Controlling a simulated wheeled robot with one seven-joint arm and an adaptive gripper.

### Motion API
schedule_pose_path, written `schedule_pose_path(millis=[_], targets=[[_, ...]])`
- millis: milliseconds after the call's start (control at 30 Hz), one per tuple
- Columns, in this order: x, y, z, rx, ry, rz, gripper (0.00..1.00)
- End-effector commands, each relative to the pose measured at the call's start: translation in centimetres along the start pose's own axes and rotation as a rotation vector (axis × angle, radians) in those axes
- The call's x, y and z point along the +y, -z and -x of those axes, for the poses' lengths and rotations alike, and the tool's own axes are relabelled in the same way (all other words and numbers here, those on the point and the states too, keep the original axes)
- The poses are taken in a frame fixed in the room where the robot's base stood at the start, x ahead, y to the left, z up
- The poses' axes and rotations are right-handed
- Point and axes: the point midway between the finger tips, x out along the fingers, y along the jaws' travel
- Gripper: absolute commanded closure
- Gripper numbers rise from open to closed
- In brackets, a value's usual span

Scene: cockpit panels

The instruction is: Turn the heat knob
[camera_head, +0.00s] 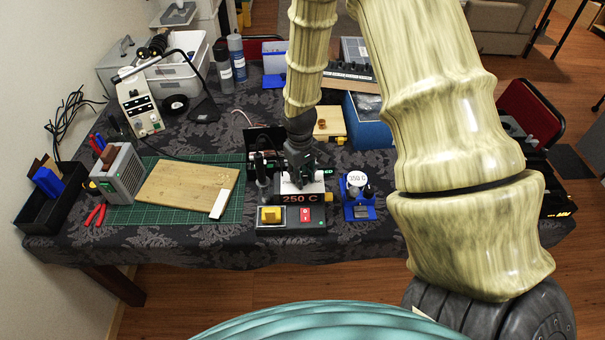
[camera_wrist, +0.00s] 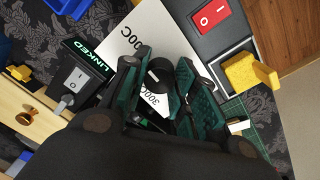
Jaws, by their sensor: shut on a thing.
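The heat station (camera_head: 291,222) stands at the table's front, with a display reading 250 C (camera_head: 299,198). My gripper (camera_head: 296,178) reaches down onto its white top plate, hiding the knob in the head view. In the wrist view, the dark round heat knob (camera_wrist: 158,76) sits on the white plate (camera_wrist: 150,30), with 300C markings beside it. My gripper (camera_wrist: 162,80) has its green-padded fingers on either side of the knob and is shut on it. The knob's pointer is hard to make out.
A yellow block-like control (camera_head: 270,215) and red switch (camera_head: 305,214) are on the station's front. A blue stand (camera_head: 357,207) is close on the right. A green mat with a wooden board (camera_head: 188,187) lies left. The front cloth strip is clear.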

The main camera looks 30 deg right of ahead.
Motion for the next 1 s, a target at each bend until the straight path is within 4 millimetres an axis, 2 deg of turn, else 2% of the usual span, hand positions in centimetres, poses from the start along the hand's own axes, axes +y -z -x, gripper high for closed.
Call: schedule_pose_path(millis=[200, 233, 333, 367, 767, 1000], targets=[[0.0, -0.1, 0.0, -0.001, 0.0, 0.0, 0.96], [0.0, -0.1, 0.0, -0.001, 0.0, 0.0, 0.7], [0.0, 0.0, 0.0, -0.001, 0.0, 0.0, 0.52], [0.0, 0.0, 0.0, -0.001, 0.0, 0.0, 0.49], [0.0, 0.1, 0.4, 0.001, 0.0, 0.0, 0.49], [0.0, 0.1, 2.9, 0.002, 0.0, 0.001, 0.49]])
